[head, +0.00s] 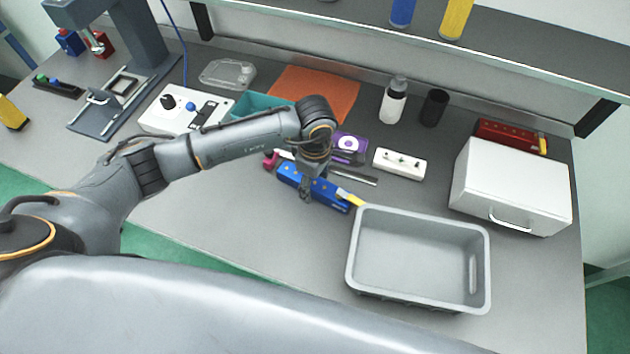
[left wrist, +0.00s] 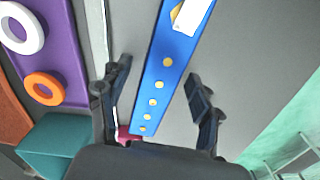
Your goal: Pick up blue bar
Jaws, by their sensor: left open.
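The blue bar (head: 290,178) lies on the grey bench in the head view, with a row of yellowish dots along its face. In the left wrist view the blue bar (left wrist: 172,65) runs between the two fingers, with a white and yellow label near its top end. My left gripper (head: 306,196) is above the bar, pointing down, and hides part of it. In the left wrist view my left gripper (left wrist: 158,88) is open, one finger on each side of the bar, with gaps between fingers and bar. My right gripper is not in view.
A grey bin (head: 365,285) stands right of the bar. A purple piece with rings (head: 349,147), a thin metal rod (head: 360,178) and a white switch box (head: 400,163) lie behind it. A teal tray (head: 262,104) and a white case (head: 512,187) stand farther off. Bench in front is clear.

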